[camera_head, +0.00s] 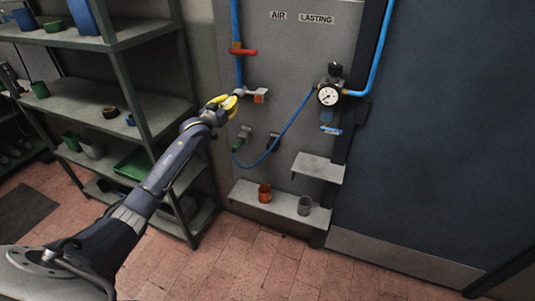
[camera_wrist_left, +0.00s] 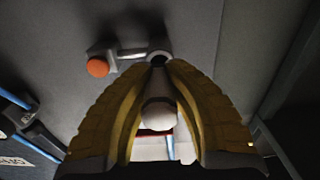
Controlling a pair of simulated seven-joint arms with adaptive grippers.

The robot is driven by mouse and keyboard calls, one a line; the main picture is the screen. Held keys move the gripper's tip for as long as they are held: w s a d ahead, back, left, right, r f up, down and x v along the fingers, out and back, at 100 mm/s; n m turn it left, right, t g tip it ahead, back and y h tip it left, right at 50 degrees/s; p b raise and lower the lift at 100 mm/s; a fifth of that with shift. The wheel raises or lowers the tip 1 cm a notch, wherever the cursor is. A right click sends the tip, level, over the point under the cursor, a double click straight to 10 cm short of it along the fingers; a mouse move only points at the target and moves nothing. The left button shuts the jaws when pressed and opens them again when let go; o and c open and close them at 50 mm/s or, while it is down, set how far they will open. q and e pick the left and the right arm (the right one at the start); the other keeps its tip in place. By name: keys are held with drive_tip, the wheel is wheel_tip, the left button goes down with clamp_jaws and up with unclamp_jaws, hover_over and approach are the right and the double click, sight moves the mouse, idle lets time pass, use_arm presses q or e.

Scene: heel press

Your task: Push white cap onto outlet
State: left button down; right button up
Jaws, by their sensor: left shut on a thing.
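My left gripper (camera_head: 234,98) has yellow fingers and reaches up to the wall panel. In the left wrist view the gripper (camera_wrist_left: 159,68) is shut on a rounded white cap (camera_wrist_left: 159,113), which sits between the fingers. Just beyond the fingertips is the outlet (camera_wrist_left: 158,56), a grey pipe end with a dark round opening. A round orange part (camera_wrist_left: 97,67) is on a bracket beside it. In the head view the orange part (camera_head: 260,96) shows just right of the fingertips. The cap looks apart from the outlet, but the fingers partly hide the gap. My right gripper is not in view.
The panel (camera_head: 300,60) carries a red-handled valve (camera_head: 243,52), a pressure gauge (camera_head: 328,96) and a blue hose (camera_head: 288,124). Below, a ledge (camera_head: 240,190) holds an orange cup (camera_head: 265,193) and a grey cup (camera_head: 305,205). Metal shelves (camera_head: 130,95) stand left, near my arm.

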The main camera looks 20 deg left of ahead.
use_arm(q)
drive_tip(key=shift+w, duration=1.25)
drive_tip(key=c, duration=1.4)
unclamp_jaws()
drive_tip(key=s, duration=1.2)
drive_tip(key=shift+d, duration=0.1)
